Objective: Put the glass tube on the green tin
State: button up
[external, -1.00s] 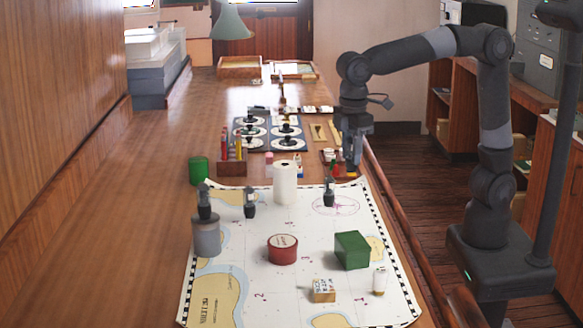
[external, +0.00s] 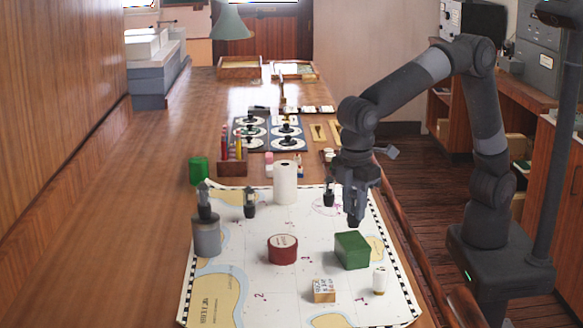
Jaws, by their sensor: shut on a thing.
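My gripper (external: 355,218) points down over the right part of the chart, just behind a green box-shaped tin (external: 352,250). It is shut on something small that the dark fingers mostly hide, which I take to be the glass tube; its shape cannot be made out. The green tin stands on the chart with its flat top bare. A green cylinder (external: 199,170) also stands farther back on the left, off the chart.
On the chart (external: 250,285) stand a dark red round tin (external: 282,250), a small labelled box (external: 323,290), a small white cylinder (external: 379,281), a white roll (external: 285,184), a grey canister (external: 206,236) and dark-topped pieces (external: 250,203). A pencil holder (external: 231,166) stands behind.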

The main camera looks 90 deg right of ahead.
aim_at(353, 219)
jog(key=shift+f, duration=1.8)
jog(key=shift+f, duration=0.15)
jog(key=o, duration=1)
jog(key=shift+c, duration=0.2)
notch_tip(353, 219, up, 12)
jog(key=shift+d+r, duration=0.1)
jog(key=shift+r, duration=0.1)
